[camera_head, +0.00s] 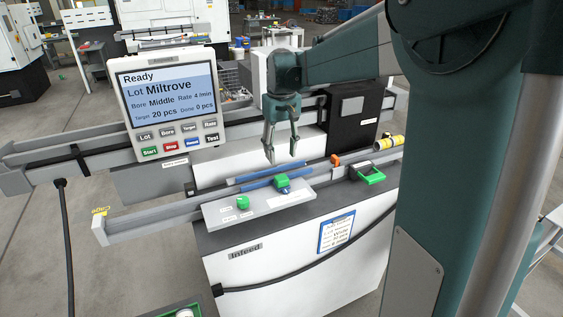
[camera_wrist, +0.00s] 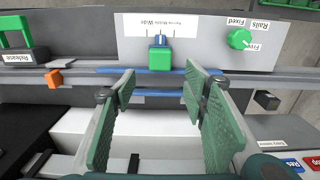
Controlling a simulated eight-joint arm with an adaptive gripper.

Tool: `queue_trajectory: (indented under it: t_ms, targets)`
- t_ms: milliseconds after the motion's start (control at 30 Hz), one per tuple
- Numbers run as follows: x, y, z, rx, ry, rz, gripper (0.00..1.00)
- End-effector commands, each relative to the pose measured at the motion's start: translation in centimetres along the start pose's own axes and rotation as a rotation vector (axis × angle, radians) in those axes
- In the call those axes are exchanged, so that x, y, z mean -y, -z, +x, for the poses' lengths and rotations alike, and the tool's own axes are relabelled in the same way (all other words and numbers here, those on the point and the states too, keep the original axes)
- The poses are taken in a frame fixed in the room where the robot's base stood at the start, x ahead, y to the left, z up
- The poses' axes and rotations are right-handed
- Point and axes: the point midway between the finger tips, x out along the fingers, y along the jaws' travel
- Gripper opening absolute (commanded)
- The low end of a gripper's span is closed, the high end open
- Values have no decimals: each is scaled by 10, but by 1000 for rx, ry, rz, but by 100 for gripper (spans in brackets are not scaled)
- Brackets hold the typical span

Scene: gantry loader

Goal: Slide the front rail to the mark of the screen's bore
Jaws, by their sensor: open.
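The screen (camera_head: 165,95) reads Ready, Lot Miltrove, Bore Middle, Rate 4/min, Target 20 pcs, Done 0 pcs. The front rail (camera_head: 258,185) is a blue bar with a green grip block (camera_head: 282,183); the block also shows in the wrist view (camera_wrist: 160,58). A small upside-down bore scale (camera_wrist: 160,22) lies beyond the block; its "Wide" is legible, but which mark the rail stands at is unclear. A green knob (camera_wrist: 239,39) sits by labels Rails, Fixed and Free. My gripper (camera_head: 281,159) is open and empty above the rails, fingers pointing down, apart from the block.
A green release handle (camera_head: 375,179) and an orange piece (camera_head: 336,159) are to the right along the conveyor. A black box (camera_head: 352,115) stands behind. The grey shelf (camera_head: 268,205) carries the knob. The second blue bar (camera_wrist: 165,92) runs parallel to the front one.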

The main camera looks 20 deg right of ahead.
Motion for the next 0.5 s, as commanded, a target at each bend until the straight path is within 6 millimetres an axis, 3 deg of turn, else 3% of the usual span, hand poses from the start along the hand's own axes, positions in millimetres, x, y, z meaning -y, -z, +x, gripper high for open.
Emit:
queue_trajectory:
  t_ms: [200,500]
  targets:
    - [0,0,-17,0,0,0,44]
    - [0,0,-20,0,0,0,44]
